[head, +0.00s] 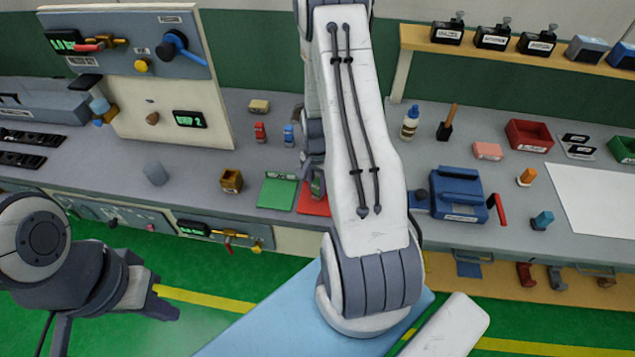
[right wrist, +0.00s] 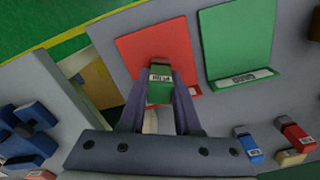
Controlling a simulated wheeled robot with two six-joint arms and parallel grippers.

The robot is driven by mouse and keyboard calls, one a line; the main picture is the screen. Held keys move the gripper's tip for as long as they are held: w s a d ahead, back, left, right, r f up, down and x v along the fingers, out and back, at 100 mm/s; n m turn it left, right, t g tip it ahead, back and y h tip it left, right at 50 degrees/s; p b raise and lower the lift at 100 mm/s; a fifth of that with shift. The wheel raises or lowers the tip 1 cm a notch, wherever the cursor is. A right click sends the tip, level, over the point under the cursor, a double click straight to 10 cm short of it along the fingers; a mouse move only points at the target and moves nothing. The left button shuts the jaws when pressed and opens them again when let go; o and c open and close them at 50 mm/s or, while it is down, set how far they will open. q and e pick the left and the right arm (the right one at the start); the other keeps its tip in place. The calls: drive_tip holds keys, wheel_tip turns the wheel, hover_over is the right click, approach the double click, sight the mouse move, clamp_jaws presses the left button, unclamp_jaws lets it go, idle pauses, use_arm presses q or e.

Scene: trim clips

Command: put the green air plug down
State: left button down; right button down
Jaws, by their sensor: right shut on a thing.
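The green air plug (right wrist: 160,90) is between the fingers of my right gripper (right wrist: 160,92), which is shut on it; its labelled end shows in the right wrist view. In the head view the green plug (head: 317,187) is partly hidden by my right arm. It is over or at the red mat (head: 312,206), which also shows in the right wrist view (right wrist: 150,45); I cannot tell whether it touches. The green mat (head: 277,192) lies beside the red one. My left gripper (head: 150,295) is at lower left, away from the bench; its jaw opening is unclear.
A red plug (head: 260,132) and a blue plug (head: 288,135) stand behind the mats. A small brown-yellow box (head: 231,181) is to the left. A blue device (head: 457,193) with a red lever is right of my arm. The bench front edge is close to the mats.

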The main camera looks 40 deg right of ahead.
sight(317, 182)
drive_tip(key=shift+f, duration=0.15)
drive_tip(key=c, duration=0.6)
unclamp_jaws()
drive_tip(key=shift+r, duration=0.45)
wheel_tip(317, 182, up, 11)
drive_tip(key=b, duration=0.2)
drive_tip(key=shift+b, duration=0.4)
drive_tip(key=shift+a+r, duration=0.1)
drive_tip(key=shift+r, duration=0.2)
